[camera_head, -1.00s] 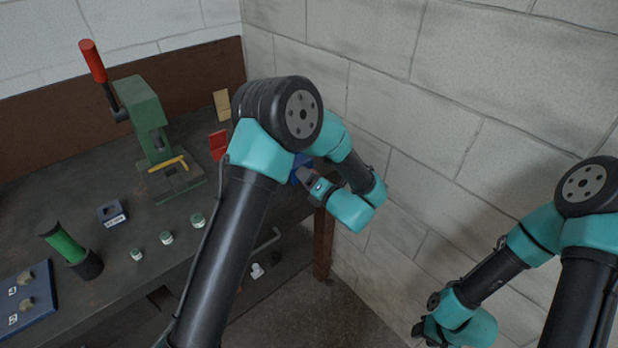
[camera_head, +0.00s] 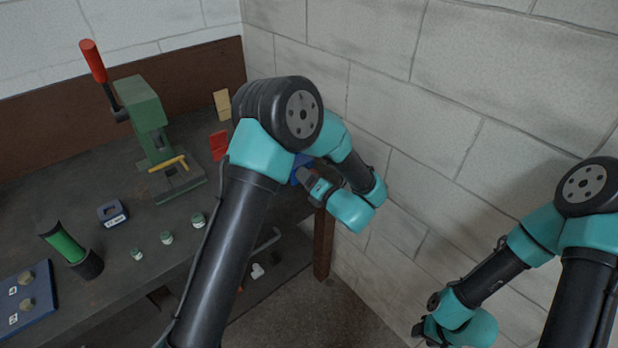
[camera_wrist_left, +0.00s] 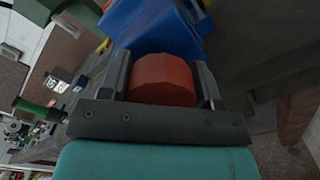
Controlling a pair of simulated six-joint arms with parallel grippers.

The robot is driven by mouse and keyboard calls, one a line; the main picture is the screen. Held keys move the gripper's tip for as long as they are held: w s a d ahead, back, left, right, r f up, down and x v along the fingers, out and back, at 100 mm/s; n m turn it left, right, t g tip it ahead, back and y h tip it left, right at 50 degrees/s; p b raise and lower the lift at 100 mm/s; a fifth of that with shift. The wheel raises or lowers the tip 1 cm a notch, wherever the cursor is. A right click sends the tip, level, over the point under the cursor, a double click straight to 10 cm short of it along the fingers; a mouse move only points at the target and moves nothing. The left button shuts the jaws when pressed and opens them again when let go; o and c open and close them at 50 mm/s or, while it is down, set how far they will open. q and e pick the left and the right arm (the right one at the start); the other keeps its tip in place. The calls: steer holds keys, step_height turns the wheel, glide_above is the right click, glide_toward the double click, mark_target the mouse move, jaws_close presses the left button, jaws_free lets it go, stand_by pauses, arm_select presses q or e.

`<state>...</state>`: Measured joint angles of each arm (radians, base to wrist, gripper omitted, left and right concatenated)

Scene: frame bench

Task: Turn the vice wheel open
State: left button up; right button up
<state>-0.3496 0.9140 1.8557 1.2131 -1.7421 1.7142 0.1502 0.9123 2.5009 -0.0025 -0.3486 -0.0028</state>
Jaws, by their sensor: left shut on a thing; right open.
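In the left wrist view, a red faceted wheel (camera_wrist_left: 162,80) sits between the two fingers of my left gripper (camera_wrist_left: 162,75), which is shut on it. The blue vice body (camera_wrist_left: 155,25) is just beyond the wheel. In the head view only a small blue part of the vice (camera_head: 301,168) shows at the right end of the bench, mostly hidden behind my left arm. My left gripper (camera_head: 308,180) is against it there. The wheel is hidden in the head view. My right gripper (camera_head: 425,330) hangs low at the right, open and away from the bench.
The bench (camera_head: 120,240) carries a green press (camera_head: 143,105) with a red handle, a green cylinder (camera_head: 65,245), a small blue block (camera_head: 112,213), several small jars (camera_head: 167,238) and a blue board (camera_head: 25,300). A block wall (camera_head: 450,120) stands close to the right of my left arm.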

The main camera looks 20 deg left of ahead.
arm_select(q)
steer(key=shift+a, duration=0.1)
steer(key=o, duration=0.9)
steer(key=v, duration=1.7)
steer(key=shift+s, duration=0.15)
